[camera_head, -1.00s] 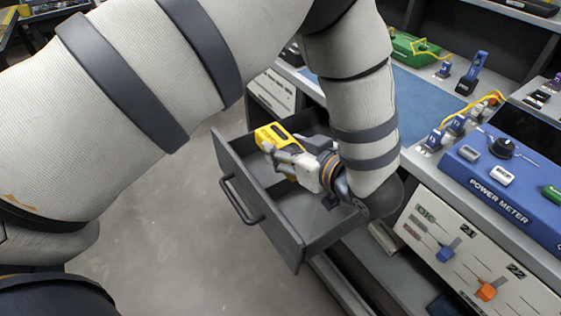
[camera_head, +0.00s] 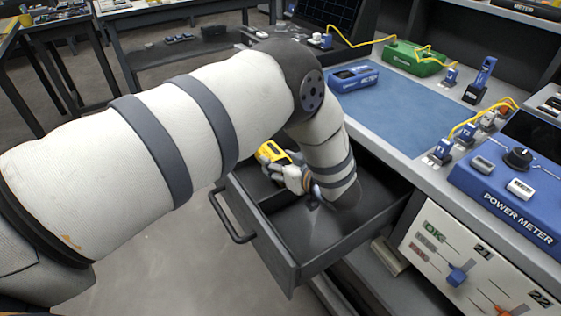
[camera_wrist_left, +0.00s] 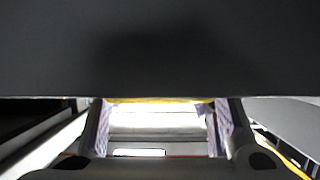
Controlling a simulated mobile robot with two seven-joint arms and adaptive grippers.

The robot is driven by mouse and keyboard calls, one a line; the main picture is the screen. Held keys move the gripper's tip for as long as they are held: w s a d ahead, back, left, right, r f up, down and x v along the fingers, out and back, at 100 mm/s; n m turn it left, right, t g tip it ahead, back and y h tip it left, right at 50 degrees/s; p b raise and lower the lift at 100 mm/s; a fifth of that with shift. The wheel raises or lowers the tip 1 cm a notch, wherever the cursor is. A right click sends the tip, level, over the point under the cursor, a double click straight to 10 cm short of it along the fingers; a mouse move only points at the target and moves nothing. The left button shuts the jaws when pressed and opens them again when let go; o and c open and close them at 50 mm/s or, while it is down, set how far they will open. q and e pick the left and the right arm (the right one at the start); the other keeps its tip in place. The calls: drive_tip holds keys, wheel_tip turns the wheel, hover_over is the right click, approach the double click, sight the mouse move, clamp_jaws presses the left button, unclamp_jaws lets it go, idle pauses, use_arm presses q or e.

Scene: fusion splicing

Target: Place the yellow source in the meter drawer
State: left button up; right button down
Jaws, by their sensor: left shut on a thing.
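The yellow source (camera_head: 272,152) is held by my left gripper (camera_head: 288,172) over the far left end of the open grey meter drawer (camera_head: 283,262). The gripper is shut on it; the arm and hand partly cover it. I cannot tell whether the source touches the drawer. In the left wrist view, my two fingers (camera_wrist_left: 160,125) stand either side of a pale body, with a yellow strip (camera_wrist_left: 160,100) above it. A dark surface fills the top half of that view. My right gripper is not in view.
The drawer's near part is empty. A slider panel (camera_head: 465,262) is below. Open floor lies left of the drawer.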

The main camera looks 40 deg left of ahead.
use_arm(q)
drive_tip(key=shift+f+b, duration=0.3)
drive_tip(key=shift+f, duration=0.35)
drive_tip(key=o, duration=1.4)
drive_tip(key=shift+r, duration=0.35)
drive_tip(key=shift+d+r+p, duration=0.3)
drive_tip(key=shift+r+p, duration=0.15)
drive_tip(key=shift+r, duration=0.25)
drive_tip(key=v, duration=0.6)
drive_tip(key=shift+s+d+f, duration=0.1)
drive_tip(key=shift+s+d, duration=0.2)
drive_tip(key=shift+s, duration=0.05)
